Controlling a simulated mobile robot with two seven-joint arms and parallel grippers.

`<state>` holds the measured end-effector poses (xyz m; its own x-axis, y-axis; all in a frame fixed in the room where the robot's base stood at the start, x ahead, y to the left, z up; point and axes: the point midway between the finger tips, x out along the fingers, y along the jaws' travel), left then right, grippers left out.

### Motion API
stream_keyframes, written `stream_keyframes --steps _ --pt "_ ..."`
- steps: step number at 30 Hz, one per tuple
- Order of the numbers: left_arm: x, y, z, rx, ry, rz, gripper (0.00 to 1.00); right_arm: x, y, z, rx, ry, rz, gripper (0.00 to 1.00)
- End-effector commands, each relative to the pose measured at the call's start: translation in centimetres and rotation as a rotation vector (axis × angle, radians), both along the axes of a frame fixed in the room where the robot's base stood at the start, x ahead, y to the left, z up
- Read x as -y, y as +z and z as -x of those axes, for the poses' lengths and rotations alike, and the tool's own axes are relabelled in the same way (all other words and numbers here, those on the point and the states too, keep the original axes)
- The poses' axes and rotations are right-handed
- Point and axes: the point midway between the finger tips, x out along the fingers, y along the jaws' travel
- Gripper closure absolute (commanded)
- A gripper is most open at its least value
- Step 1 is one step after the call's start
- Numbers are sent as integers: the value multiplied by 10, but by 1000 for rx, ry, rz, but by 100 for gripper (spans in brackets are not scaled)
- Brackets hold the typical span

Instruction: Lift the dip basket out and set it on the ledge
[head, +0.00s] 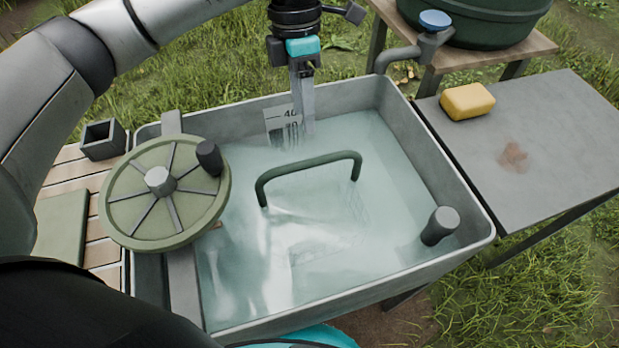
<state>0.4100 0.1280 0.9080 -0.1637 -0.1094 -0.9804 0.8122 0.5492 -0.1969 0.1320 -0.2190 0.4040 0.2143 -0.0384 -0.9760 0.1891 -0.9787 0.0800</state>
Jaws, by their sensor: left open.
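The dip basket shows mainly as a dark green arched handle (308,166) standing out of the cloudy water. Its body is under the water and shows only as faint outlines. The water fills a grey rectangular tub (478,228). My left gripper (303,105) points down at the tub's far side, behind the handle and apart from it. It is open and holds nothing; its fingers overlap in this view. A flat grey surface (560,130), which may be the ledge, adjoins the tub on the right. My right gripper is not in view.
A green spoked wheel (140,205) with a dark knob covers the tub's left edge. A grey post (440,226) stands at the tub's right. A tap (412,52) stands behind.

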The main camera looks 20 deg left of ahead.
Motion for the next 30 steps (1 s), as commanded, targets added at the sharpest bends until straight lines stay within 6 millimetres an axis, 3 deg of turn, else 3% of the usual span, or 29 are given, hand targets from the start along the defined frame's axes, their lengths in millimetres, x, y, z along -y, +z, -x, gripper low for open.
stream_keyframes --steps 5,18,30 --pt "2 -15 3 -2 -1 0 43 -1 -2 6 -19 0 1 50" --pt "10 -82 14 -2 0 0 43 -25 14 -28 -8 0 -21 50" --pt "13 -104 19 -1 -1 1 43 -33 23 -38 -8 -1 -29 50"
